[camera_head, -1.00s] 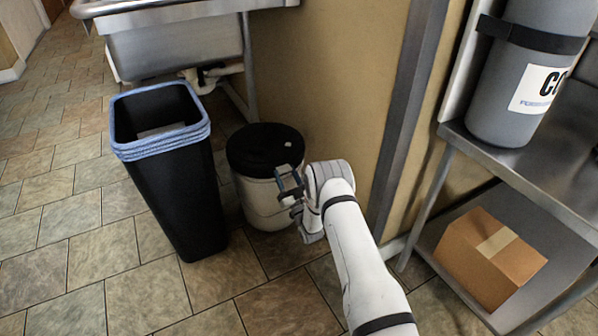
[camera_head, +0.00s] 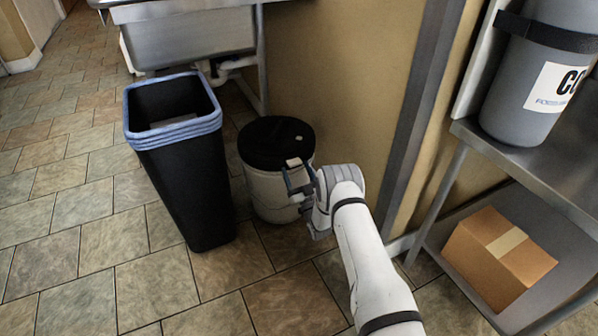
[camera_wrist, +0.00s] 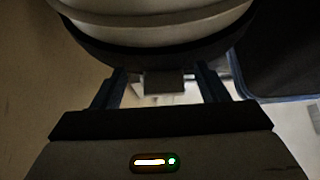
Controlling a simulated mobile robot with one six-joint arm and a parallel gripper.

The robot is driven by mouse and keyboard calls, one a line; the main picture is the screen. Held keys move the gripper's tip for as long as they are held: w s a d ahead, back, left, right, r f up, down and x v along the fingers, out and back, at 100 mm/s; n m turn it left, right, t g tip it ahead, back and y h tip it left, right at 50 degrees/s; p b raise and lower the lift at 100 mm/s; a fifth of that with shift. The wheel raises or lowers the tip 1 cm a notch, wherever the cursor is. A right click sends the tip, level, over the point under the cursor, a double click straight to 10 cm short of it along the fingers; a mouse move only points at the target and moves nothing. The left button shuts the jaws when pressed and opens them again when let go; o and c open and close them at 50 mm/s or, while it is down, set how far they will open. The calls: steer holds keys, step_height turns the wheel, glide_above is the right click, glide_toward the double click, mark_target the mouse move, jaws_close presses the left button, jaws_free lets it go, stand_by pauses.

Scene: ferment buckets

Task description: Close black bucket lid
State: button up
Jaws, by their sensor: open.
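The pale bucket (camera_head: 277,192) stands on the floor against the wall. Its round black lid (camera_head: 268,142) lies over its top; whether it is fully seated I cannot tell. A small pale tab (camera_head: 293,163) shows at the lid's front edge. My gripper (camera_head: 297,178) is open at the bucket's front right, close to this edge. In the wrist view, the bucket (camera_wrist: 150,22) is at the top with the dark lid rim (camera_wrist: 150,57) below it. The tab (camera_wrist: 163,83) sits between my two open fingers, with a gap on each side.
A tall black bin (camera_head: 190,190) with a blue-edged rim stands close left of the bucket. A metal sink (camera_head: 190,40) is behind. A metal shelf (camera_head: 530,165) with a grey cylinder (camera_head: 540,80) and cardboard box (camera_head: 497,255) is at right. Tiled floor in front is clear.

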steer(key=shift+r, duration=0.1)
steer(key=p+v, duration=0.3)
steer(key=v, duration=0.5)
steer(key=shift+a, duration=0.1)
stand_by(0.3)
